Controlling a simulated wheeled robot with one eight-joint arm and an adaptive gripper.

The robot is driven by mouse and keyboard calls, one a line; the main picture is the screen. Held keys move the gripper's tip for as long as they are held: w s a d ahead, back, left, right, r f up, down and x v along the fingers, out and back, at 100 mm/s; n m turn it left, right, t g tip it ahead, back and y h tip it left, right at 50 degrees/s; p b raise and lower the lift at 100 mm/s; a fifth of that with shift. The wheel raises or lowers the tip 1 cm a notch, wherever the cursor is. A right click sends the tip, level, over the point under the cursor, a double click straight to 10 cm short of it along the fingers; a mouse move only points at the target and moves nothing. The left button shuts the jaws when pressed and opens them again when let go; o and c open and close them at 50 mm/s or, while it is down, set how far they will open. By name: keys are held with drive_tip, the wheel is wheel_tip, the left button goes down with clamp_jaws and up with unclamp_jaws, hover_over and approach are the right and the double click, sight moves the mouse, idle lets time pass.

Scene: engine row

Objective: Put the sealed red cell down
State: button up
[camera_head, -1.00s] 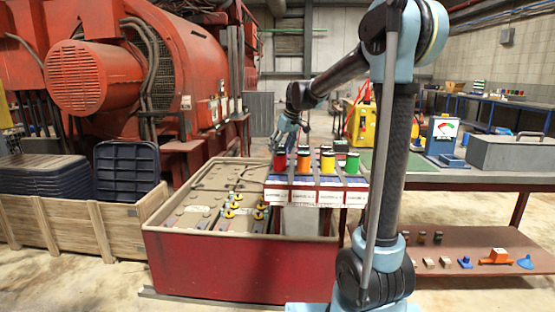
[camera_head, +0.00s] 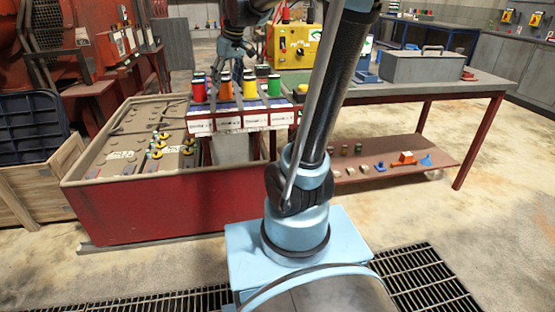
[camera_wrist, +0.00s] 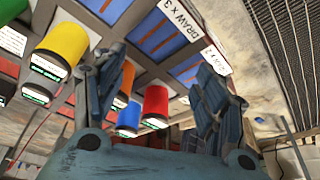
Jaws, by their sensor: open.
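The red cell (camera_head: 199,91) stands upright at the left end of the front row of a labelled rack (camera_head: 242,121). It also shows in the wrist view (camera_wrist: 156,103), in the gap between my fingers but apart from them. An orange cell (camera_head: 226,90), a yellow cell (camera_head: 249,88) and a green cell (camera_head: 273,87) stand to its right. A blue cell (camera_wrist: 130,117) shows near it in the wrist view. My gripper (camera_head: 236,50) is open and empty, above and behind the rack. Its fingers (camera_wrist: 155,88) are spread in the wrist view.
A red-sided battery tray (camera_head: 160,201) with yellow-capped terminals lies left of and below the rack. A bench (camera_head: 430,89) to the right carries a grey case (camera_head: 428,67) and a yellow unit (camera_head: 293,46). Small parts lie on its lower shelf (camera_head: 380,173). A wooden crate (camera_head: 45,190) stands at left.

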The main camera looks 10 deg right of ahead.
drive_tip(key=s+d+f+m, duration=0.2)
drive_tip(key=s+d+f, duration=0.2)
drive_tip(key=s, duration=0.5)
drive_tip(key=s+d+f+m+h, duration=0.1)
drive_tip(key=s+d+f, duration=0.3)
drive_tip(key=s+f, duration=0.5)
drive_tip(key=s+d+f+m+g+h, duration=0.1)
drive_tip(key=s+d+f+m, duration=0.2)
drive_tip(key=s+f, duration=0.4)
drive_tip(key=shift+s+d, duration=0.8)
drive_tip(key=shift+s, duration=0.35)
drive_tip(key=shift+w+f, duration=0.15)
drive_tip(key=shift+w, duration=0.25)
